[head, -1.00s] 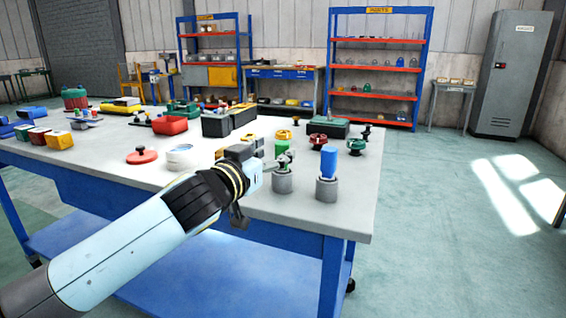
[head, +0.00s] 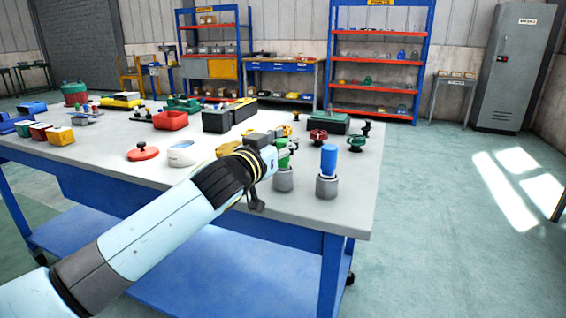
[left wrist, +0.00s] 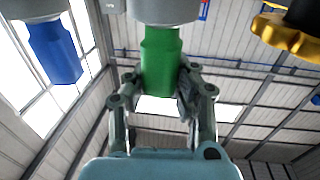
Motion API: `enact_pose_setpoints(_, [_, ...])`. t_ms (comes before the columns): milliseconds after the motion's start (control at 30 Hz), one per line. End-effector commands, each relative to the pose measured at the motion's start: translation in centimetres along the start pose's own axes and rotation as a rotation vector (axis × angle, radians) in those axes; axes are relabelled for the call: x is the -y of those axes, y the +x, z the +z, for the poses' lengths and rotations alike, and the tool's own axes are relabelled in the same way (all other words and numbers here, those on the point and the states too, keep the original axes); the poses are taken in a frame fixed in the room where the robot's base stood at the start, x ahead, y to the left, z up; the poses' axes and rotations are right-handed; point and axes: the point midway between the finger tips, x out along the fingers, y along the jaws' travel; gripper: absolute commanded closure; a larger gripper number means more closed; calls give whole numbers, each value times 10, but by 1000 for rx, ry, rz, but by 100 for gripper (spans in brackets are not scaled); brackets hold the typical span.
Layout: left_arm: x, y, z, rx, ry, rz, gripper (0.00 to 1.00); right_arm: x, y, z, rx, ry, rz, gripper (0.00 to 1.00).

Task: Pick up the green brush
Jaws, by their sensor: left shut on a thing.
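The green brush (head: 284,159) stands upright in a grey cup (head: 283,180) near the table's front right edge. My left gripper (head: 284,143) is shut on the brush; its fingers partly hide it in the head view. In the left wrist view, which looks upside down, the green brush (left wrist: 160,58) sits between the two fingers of my left gripper (left wrist: 158,85), with the grey cup (left wrist: 165,8) at the top. A blue brush (head: 328,158) stands in a second grey cup (head: 327,187) just to the right. My right gripper is not in view.
Red (head: 318,137) and green (head: 356,143) handwheel-like parts stand behind the cups. A white ring (head: 182,154) and a red disc (head: 143,153) lie to the left. Several bins and parts fill the table's far side. The table (head: 350,205) has bare surface at its right front corner.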

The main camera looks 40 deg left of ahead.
Motion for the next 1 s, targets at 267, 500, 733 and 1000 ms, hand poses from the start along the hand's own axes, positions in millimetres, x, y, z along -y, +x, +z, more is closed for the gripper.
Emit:
enact_pose_setpoints(267, [0,0,0,0,0,0,100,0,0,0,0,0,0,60])
enact_pose_setpoints(500, [0,0,0,0,0,0,100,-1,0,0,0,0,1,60])
enact_pose_setpoints(733, [0,0,-2,0,0,0,100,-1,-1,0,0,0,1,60])
enact_pose_setpoints(1000, [0,0,-32,-5,0,1,100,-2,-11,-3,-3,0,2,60])
